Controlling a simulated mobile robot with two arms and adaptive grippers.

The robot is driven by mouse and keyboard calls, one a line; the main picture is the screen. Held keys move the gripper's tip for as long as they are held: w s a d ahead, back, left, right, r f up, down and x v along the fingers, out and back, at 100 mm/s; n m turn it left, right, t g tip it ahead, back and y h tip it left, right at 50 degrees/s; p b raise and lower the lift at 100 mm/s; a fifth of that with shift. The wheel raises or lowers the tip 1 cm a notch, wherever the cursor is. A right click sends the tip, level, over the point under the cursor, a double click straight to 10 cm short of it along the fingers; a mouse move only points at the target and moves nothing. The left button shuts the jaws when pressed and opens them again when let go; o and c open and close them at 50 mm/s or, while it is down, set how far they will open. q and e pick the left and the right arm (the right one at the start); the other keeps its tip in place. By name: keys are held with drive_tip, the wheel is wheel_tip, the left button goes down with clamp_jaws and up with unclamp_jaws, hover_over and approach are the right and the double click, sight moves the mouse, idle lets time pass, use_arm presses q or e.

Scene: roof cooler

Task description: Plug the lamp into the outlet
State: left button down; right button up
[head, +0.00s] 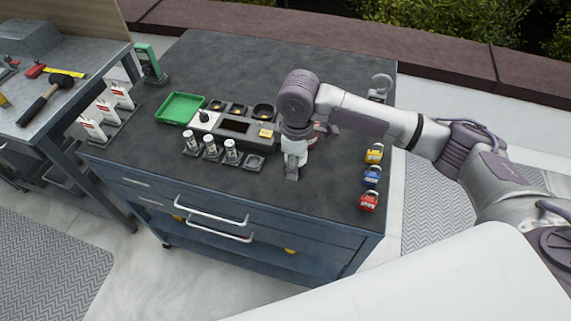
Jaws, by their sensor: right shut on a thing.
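My right gripper (292,165) points down over the front middle of the dark cart top (330,185). It is shut on a small grey thing that the gripper and arm mostly hide; I cannot tell what it is. I cannot pick out a lamp, plug or outlet with certainty. A low grey holder (254,161) with a square top stands left of the gripper, beside three upright white cylinders (231,150) in similar holders. A white and red thing (313,140) shows partly behind the gripper. My left gripper is not in view.
A green tray (181,108) and a grey organizer (250,128) stand behind the cylinders. Yellow, blue and red padlocks (371,177) line the right side. A green meter (148,62) is at the back left. A bench with a hammer (50,97) stands left.

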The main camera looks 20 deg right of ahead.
drive_tip(key=s+d+r, duration=0.3)
drive_tip(key=s+r, duration=0.2)
drive_tip(key=s, duration=0.2)
drive_tip(key=shift+s+d+b, duration=0.2)
drive_tip(key=shift+s+b, duration=0.05)
drive_tip(key=shift+b, duration=0.1)
drive_tip(key=s+r+m, duration=0.1)
drive_tip(key=m, duration=0.2)
drive_tip(key=s+r+m, duration=0.1)
drive_tip(key=m, duration=0.3)
drive_tip(key=s+a+r+m, duration=0.1)
drive_tip(key=m, duration=0.3)
